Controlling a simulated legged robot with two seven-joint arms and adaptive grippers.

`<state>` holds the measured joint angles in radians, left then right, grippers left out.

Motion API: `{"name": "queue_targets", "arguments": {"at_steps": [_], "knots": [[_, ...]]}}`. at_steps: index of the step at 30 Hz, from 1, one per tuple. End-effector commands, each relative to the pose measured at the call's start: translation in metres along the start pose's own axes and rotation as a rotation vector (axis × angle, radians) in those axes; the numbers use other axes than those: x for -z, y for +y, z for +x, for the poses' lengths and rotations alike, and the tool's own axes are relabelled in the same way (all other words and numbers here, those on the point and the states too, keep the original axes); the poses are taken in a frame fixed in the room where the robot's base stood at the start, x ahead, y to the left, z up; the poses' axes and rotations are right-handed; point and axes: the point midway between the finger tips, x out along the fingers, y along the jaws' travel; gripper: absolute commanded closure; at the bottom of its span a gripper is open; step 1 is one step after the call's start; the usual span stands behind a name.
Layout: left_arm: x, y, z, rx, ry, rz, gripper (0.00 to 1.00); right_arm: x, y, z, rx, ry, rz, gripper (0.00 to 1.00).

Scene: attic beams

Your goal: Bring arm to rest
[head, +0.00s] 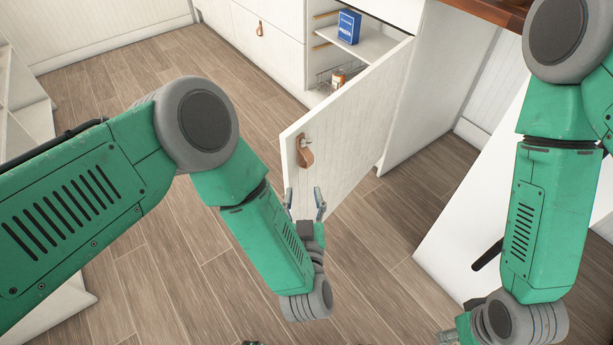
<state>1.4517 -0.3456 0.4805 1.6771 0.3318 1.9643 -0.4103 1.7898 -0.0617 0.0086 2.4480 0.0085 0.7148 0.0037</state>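My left arm (100,190) is green and grey and reaches in from the left, bent at the elbow. My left gripper (305,200) points up the picture with its two fingers apart and nothing between them. It shows in front of the lower part of the open white cabinet door (355,130), below the brown leather pull (305,152). I cannot tell whether it touches the door. My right arm (545,220) hangs down at the right. My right gripper (447,338) is mostly cut off by the bottom edge, so its fingers cannot be judged.
Inside the open cabinet, a blue box (348,26) stands on a shelf (375,44) and a can (338,78) sits lower down. A white panel (470,220) stands near my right arm. A wooden top (490,10) shows at upper right. The wood floor (170,250) between is clear.

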Motion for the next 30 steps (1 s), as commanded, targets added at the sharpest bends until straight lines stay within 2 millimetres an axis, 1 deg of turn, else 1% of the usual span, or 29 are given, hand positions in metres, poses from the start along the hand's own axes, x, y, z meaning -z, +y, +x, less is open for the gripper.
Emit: {"name": "queue_targets", "arguments": {"at_steps": [1, 3, 6, 23, 26, 29, 30], "knots": [[-0.001, 0.001, -0.007, -0.002, -0.003, 0.0, 0.6, 0.0, 0.001, 0.0, 0.001, 0.0, 0.0, 0.6], [-0.001, 0.001, -0.014, -0.002, -0.002, 0.0, 0.6, 0.0, 0.001, 0.001, 0.002, 0.0, 0.0, 0.6], [-0.001, 0.001, -0.018, -0.001, -0.002, 0.0, 0.6, 0.0, 0.001, 0.001, 0.002, 0.0, 0.0, 0.6], [-0.001, -0.001, -0.019, -0.004, -0.006, 0.0, 0.6, 0.002, 0.002, 0.001, 0.002, -0.002, 0.0, 0.6], [-0.008, -0.009, -0.016, -0.041, -0.057, 0.01, 0.6, 0.002, 0.002, -0.001, 0.002, -0.003, 0.0, 0.6], [-0.029, -0.031, -0.016, -0.127, -0.204, 0.034, 0.6, 0.002, 0.002, -0.005, 0.002, -0.003, 0.0, 0.6], [-0.04, -0.046, -0.02, -0.165, -0.293, 0.048, 0.6, 0.002, 0.002, -0.007, 0.002, -0.003, 0.0, 0.6]]}}
